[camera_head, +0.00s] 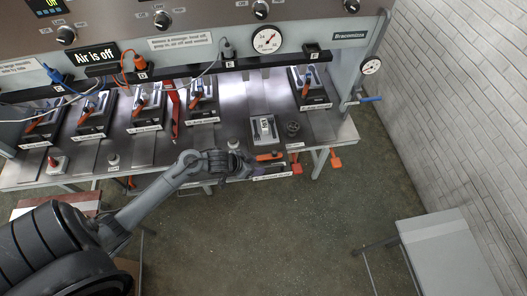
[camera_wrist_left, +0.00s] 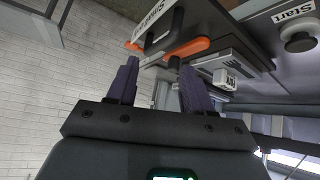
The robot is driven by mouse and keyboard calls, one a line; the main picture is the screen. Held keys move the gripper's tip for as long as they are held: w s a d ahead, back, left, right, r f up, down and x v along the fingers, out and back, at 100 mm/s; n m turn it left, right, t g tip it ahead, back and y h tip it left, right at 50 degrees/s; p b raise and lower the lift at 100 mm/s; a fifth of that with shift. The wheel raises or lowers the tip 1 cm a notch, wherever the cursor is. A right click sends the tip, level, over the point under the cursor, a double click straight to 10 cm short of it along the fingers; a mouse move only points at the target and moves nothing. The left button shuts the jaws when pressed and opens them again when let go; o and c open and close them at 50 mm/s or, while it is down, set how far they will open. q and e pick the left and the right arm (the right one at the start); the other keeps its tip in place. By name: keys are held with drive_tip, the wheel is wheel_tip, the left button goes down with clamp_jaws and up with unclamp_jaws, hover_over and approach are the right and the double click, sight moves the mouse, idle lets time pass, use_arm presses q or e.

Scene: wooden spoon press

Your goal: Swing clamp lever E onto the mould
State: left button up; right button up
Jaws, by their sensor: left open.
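An orange clamp lever (camera_head: 269,156) lies at the front edge of the press table, in front of a grey mould block (camera_head: 264,129). I take it for lever E, though I cannot read a letter on it. In the left wrist view the orange lever (camera_wrist_left: 187,48) shows just beyond the right finger, beside the grey mould (camera_wrist_left: 228,74). My left gripper (camera_head: 244,170) is open and empty, to the left of the lever in the head view. Its purple fingers (camera_wrist_left: 156,72) are spread wide, and I cannot tell whether they touch the lever. My right gripper is not in view.
Other moulds with orange levers, such as this one (camera_head: 147,112), stand along the table (camera_head: 220,127). A dark round knob (camera_head: 292,129) sits right of the mould. A grey side table (camera_head: 447,250) stands right; the floor between is clear.

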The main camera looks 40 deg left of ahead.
sight(274, 152)
use_arm(q)
drive_tip(key=shift+t, duration=0.5)
drive_tip(key=w+f, duration=0.2)
drive_tip(key=w, duration=0.2)
drive_tip(key=w+f+b, duration=0.1)
drive_tip(key=w, duration=0.3)
drive_tip(key=w+f+b, duration=0.1)
drive_tip(key=w+f, duration=0.1)
drive_tip(key=w, duration=0.2)
drive_tip(key=shift+a+f, duration=0.35)
drive_tip(key=shift+a, duration=0.05)
use_arm(e)
drive_tip(key=f, duration=0.1)
drive_tip(key=d+f, duration=0.1)
drive_tip(key=f, duration=0.1)
drive_tip(key=shift+w, duration=0.1)
use_arm(q)
clamp_jaws()
use_arm(e)
drive_tip(key=shift+d+f, duration=0.1)
